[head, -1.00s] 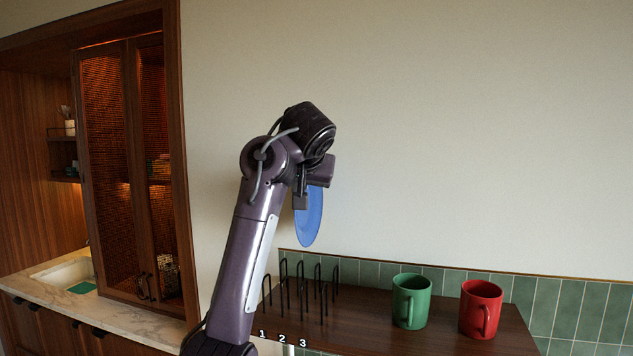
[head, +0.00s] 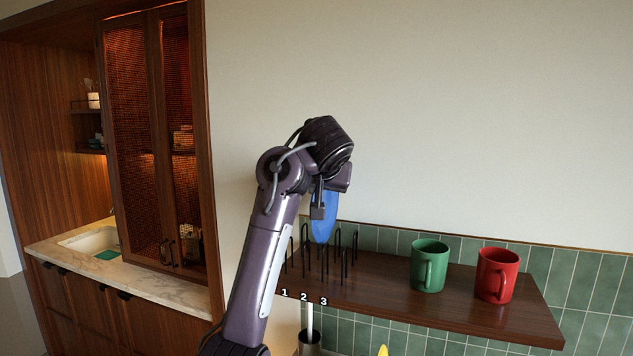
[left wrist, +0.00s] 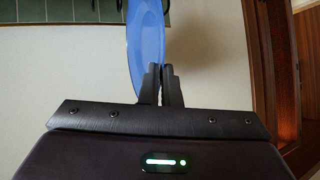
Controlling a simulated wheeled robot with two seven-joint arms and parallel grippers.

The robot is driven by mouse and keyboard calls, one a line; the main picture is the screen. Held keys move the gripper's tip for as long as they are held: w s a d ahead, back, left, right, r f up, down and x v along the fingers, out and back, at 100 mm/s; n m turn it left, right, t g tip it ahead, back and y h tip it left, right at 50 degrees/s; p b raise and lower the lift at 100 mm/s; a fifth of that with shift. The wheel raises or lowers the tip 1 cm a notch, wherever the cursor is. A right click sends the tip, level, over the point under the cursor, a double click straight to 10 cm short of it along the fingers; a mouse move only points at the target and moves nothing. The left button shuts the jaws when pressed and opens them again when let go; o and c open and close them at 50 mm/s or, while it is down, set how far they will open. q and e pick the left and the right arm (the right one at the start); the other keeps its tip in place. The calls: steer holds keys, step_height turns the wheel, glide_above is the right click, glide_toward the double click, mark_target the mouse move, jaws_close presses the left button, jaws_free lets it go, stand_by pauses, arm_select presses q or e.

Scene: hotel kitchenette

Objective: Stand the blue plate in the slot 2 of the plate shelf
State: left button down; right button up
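The blue plate (head: 324,226) hangs upright, nearly edge-on, below my left gripper (head: 318,209) in the head view. My left gripper is shut on the plate's rim; in the left wrist view the plate (left wrist: 146,40) runs up from between the fingers (left wrist: 160,84). The plate shelf is a black wire rack (head: 324,262) on a brown wooden wall shelf, with labels 1, 2 and 3 on the front edge. The plate's lower edge overlaps the rack's wires in the head view; I cannot tell whether it is between them. My right gripper is not in view.
A green mug (head: 428,266) and a red mug (head: 496,275) stand right of the rack on the wooden shelf (head: 385,285). A metal container (head: 309,343) is below the shelf edge. A cabinet and a sink counter (head: 150,285) are at the left.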

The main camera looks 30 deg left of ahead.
arm_select(q)
step_height(320, 180, down, 6)
steer(key=b, duration=0.4)
steer(key=shift+w, duration=0.15)
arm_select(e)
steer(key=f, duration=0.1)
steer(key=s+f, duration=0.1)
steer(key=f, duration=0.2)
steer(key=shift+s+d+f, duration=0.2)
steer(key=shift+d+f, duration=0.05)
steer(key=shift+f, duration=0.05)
arm_select(q)
steer(key=shift+f, duration=0.35)
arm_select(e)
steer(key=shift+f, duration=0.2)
arm_select(q)
steer(key=c, duration=1.6)
jaws_free()
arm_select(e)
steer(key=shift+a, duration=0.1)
arm_select(q)
steer(key=shift+o, duration=0.2)
steer(key=p+v, duration=0.4)
steer(key=v, duration=0.4)
steer(key=shift+p, duration=0.3)
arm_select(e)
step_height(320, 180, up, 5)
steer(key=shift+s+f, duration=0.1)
